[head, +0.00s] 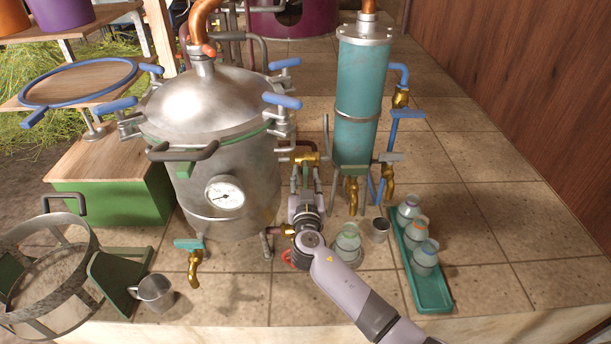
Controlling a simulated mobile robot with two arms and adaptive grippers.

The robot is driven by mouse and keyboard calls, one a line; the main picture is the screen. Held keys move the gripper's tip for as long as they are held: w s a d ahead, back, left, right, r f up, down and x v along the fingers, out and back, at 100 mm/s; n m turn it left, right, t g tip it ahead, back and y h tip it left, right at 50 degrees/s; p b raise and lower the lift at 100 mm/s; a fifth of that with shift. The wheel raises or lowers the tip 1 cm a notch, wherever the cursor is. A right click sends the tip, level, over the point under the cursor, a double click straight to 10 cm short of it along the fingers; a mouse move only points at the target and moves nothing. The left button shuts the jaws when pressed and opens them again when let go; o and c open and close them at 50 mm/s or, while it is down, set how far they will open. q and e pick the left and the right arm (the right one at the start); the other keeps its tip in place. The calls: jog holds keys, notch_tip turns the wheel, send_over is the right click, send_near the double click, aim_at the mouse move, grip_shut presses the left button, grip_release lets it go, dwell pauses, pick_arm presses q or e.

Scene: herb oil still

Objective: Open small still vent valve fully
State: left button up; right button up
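The small still (235,180) is a silver pot with a domed lid, blue clamp handles and a round dial gauge (225,192). A brass valve (306,158) sits on its right side, between the pot and the teal column; I cannot tell for sure that it is the vent valve. My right gripper (306,172) reaches up to this valve from below, its fingers a little apart at the brass body. The fingers partly cover the valve, so its handle position and any contact are unclear. My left gripper is not in view.
The teal column (357,105) stands close to the right of the gripper. A red handwheel (288,258) and a glass jar (347,245) are beside my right arm. A green tray (423,262) holds several jars. A metal mug (154,292) stands at front left. Tiles at right are clear.

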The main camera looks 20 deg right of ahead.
jog(key=shift+c, duration=0.5)
grip_shut()
